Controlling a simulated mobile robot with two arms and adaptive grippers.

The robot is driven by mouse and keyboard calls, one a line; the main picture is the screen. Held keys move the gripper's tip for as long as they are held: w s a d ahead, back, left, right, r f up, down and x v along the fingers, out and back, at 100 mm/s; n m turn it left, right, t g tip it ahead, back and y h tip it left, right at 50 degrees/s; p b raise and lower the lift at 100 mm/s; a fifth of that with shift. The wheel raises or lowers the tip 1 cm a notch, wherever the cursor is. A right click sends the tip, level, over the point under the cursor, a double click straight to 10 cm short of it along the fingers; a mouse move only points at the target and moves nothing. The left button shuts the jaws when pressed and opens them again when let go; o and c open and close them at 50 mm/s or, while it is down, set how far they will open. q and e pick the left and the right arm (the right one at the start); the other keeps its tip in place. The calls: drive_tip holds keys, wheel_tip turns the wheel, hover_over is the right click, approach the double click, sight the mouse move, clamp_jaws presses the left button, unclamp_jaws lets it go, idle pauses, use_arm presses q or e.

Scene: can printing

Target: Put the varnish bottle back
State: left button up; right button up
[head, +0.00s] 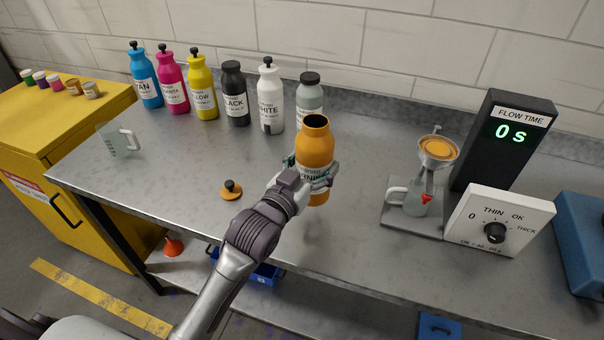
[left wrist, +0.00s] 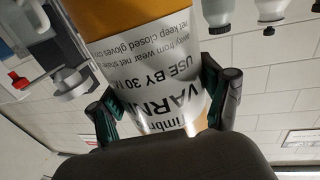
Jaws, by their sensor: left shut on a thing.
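The orange varnish bottle (head: 315,146) is upright over the middle of the bench, with its dark mouth uncovered. My left gripper (head: 314,174) is shut around its labelled body. In the left wrist view the bottle's white VARNISH label (left wrist: 150,75) fills the space between the fingers. I cannot tell for certain whether its base touches the bench. An orange lid with a black knob (head: 231,189) lies on the bench to the left of the bottle. My right gripper is in neither view.
A row of capped bottles stands at the back, from cyan (head: 146,78) to grey (head: 309,97). A clear jug (head: 119,142) stands at left. At right are a flow cup stand (head: 437,152), a timer (head: 507,140) and a dial box (head: 497,222). The front middle is clear.

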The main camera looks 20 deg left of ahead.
use_arm(q)
drive_tip(key=w+a+f, duration=0.2)
drive_tip(key=a+f, duration=0.1)
drive_tip(key=f, duration=0.3)
drive_tip(key=shift+w+a+p, duration=0.15)
drive_tip(key=shift+w+p, duration=0.1)
drive_tip(key=shift+p, duration=0.2)
drive_tip(key=shift+f, duration=0.2)
drive_tip(key=o, duration=1.7)
drive_tip(key=shift+s+f, duration=0.1)
drive_tip(key=shift+f, duration=0.05)
drive_tip(key=shift+o, duration=0.2)
drive_tip(key=b+v, duration=0.2)
drive_tip(key=v, duration=1)
drive_tip(key=shift+r, duration=0.25)
